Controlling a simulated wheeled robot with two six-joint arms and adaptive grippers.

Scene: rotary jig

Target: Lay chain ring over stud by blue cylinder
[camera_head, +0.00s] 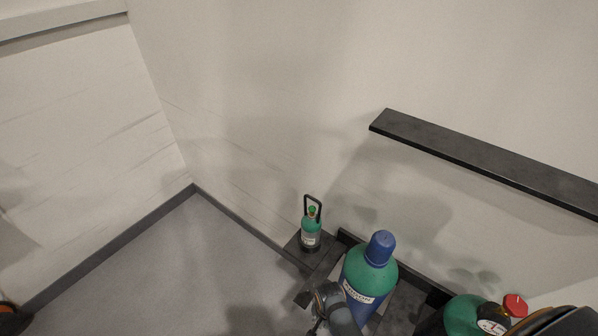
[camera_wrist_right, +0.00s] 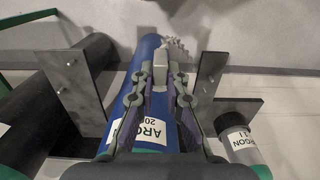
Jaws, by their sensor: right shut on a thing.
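The blue cylinder (camera_head: 357,285) has a green shoulder, a blue cap and an ARGON label; it also runs through the middle of the right wrist view (camera_wrist_right: 146,50). My right gripper (camera_wrist_right: 161,68) is beside it, shut on a light grey piece, seemingly the chain's end ring (camera_wrist_right: 160,60). Grey chain links (camera_wrist_right: 179,50) hang just past the fingertips. In the head view my right gripper (camera_head: 325,308) is at the cylinder's left side, its tips unclear. Small studs (camera_wrist_right: 69,63) show on a dark plate left of the cylinder in the wrist view. My left gripper is not seen.
A small green cylinder (camera_head: 311,231) with a black handle stands left of the blue one. Another green cylinder (camera_head: 462,315) with a gauge is at right. A dark upright plate (camera_wrist_right: 212,77) stands beside the gripper. A black shelf (camera_head: 480,155) juts from the wall.

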